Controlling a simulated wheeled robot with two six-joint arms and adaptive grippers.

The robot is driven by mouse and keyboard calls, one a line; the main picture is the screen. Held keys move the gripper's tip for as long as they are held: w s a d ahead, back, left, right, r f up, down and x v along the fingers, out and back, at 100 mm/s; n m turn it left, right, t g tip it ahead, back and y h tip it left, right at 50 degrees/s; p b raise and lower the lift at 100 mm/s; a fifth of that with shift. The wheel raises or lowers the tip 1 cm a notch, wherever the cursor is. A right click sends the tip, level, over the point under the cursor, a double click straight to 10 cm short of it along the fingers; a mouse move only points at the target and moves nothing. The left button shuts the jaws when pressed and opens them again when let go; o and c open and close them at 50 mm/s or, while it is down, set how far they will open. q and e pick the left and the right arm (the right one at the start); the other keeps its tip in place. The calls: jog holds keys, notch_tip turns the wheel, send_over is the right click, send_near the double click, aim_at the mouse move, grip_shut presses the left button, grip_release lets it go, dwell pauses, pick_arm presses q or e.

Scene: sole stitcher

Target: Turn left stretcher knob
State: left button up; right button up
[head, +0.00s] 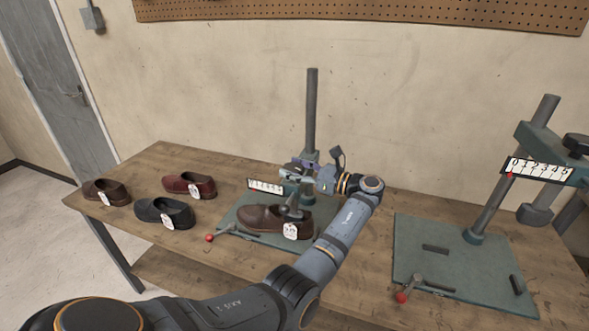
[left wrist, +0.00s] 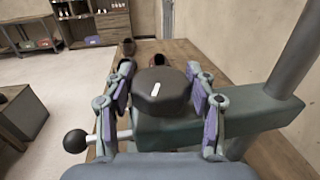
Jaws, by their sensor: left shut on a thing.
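The left stretcher has a grey post (head: 311,110), a green base plate (head: 240,212) and a white numbered scale (head: 265,186). A brown shoe (head: 262,219) with a white tag is on it. The stretcher's dark round knob (left wrist: 162,92), with a white mark on top, sits between my left gripper's (left wrist: 160,103) purple-padded fingers in the left wrist view. My left gripper (head: 305,170) is shut on this knob at the top of the stretcher. In the head view the gripper hides much of the stretcher head. My right gripper is out of view.
A second stretcher with a scale (head: 537,170) and dark knob (head: 577,143) stands at right on its own green plate (head: 455,255). Black (head: 163,212), red (head: 188,185) and brown (head: 106,191) shoes sit at left on the wooden table (head: 130,185). A lever with a black ball (left wrist: 75,141) sticks out beside the gripper.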

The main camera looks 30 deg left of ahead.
pick_arm(q)
jog(key=o, duration=1.2)
jog(key=shift+w+d, duration=0.15)
jog(key=shift+d, duration=1.85)
jog(key=shift+w+d, duration=0.2)
jog(key=shift+d, duration=1.75)
jog(key=shift+w+d, duration=0.15)
jog(key=shift+d, duration=1.85)
jog(key=shift+f, duration=0.1)
